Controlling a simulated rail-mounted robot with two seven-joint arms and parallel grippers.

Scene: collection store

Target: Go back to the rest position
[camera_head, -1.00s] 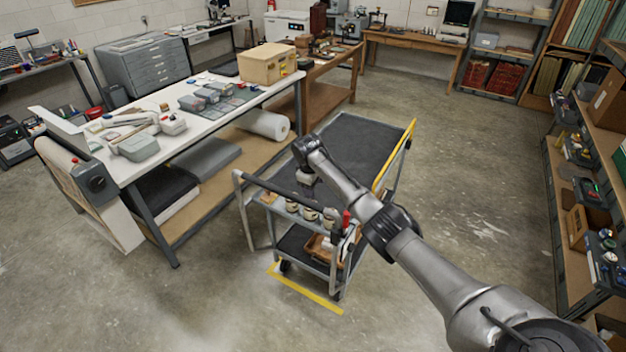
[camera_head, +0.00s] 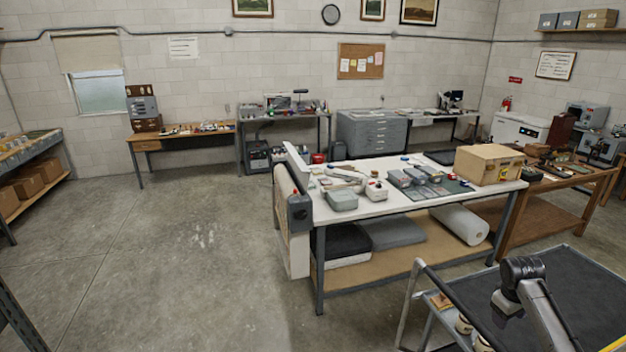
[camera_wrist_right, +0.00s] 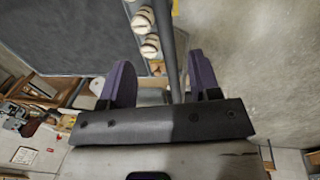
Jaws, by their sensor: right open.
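My right gripper (camera_head: 507,303) hangs below my dark wrist joint at the lower right of the head view, over the near end of the cart (camera_head: 581,290). In the right wrist view its two purple fingers (camera_wrist_right: 162,82) stand wide apart with nothing between them held. The cart's handle rail runs behind the gap, and several pale round items (camera_wrist_right: 148,32) lie beside it; I cannot tell the distance. My left gripper is in neither view.
A white-topped workbench (camera_head: 385,208) with small boxes and a beige case (camera_head: 488,164) stands beyond the cart. A brown table (camera_head: 560,185) is at the right. Shelving (camera_head: 32,160) is at the far left. Open concrete floor (camera_head: 190,250) lies at the left and centre.

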